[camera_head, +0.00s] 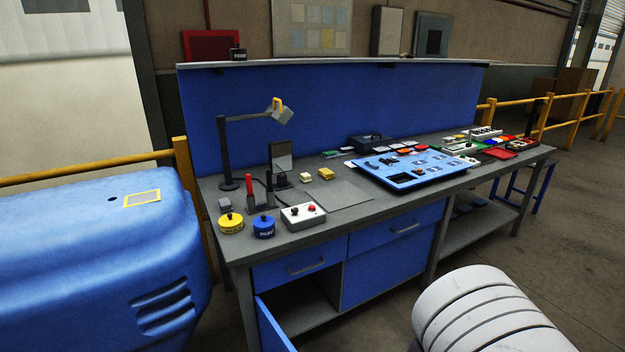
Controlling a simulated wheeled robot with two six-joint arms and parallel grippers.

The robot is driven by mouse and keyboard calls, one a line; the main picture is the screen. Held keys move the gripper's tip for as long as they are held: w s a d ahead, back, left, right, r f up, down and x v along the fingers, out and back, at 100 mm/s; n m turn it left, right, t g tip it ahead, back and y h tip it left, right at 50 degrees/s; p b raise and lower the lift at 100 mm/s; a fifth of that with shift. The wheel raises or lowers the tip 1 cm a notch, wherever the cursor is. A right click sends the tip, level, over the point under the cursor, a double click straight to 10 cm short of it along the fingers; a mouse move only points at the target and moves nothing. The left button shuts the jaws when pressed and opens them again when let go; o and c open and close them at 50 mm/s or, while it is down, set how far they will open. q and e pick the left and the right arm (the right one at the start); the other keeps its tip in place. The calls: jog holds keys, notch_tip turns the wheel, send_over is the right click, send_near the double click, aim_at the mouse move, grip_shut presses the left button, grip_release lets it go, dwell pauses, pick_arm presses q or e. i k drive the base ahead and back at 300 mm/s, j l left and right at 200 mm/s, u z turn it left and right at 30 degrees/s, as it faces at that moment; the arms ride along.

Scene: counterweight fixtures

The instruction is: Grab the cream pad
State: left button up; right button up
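Two small pale blocks lie on the grey workbench (345,195), behind the white box with knobs. Neither of my grippers shows in the head view, and nothing is seen touching either block.
A lamp (228,155), a dark upright stand (281,160), yellow (231,222) and blue (264,226) round tins and the knob box (303,216) surround the blocks. A blue tray (400,178) lies right. An open cabinet door (272,328) juts out in front.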

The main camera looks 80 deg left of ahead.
aim_at(306, 177)
jog(key=i+j+u, duration=0.2)
jog(key=u, duration=0.25)
jog(key=i+j+u, duration=0.1)
jog(key=i+u, duration=0.6)
jog(key=u, duration=0.15)
jog(key=i+l+u, duration=0.1)
jog(key=i+u, duration=0.3)
jog(key=i+l+u, duration=0.15)
jog(key=u, duration=0.3)
jog(key=i+l+u, duration=0.25)
jog(key=u, duration=0.15)
jog(key=i+j+u, duration=0.2)
jog(key=i+u, duration=0.2)
jog(key=i+j+u, duration=0.1)
jog(key=i+u, duration=0.75)
jog(key=i+l+u, duration=0.25)
jog(key=u, duration=0.15)
jog(key=i, duration=0.1)
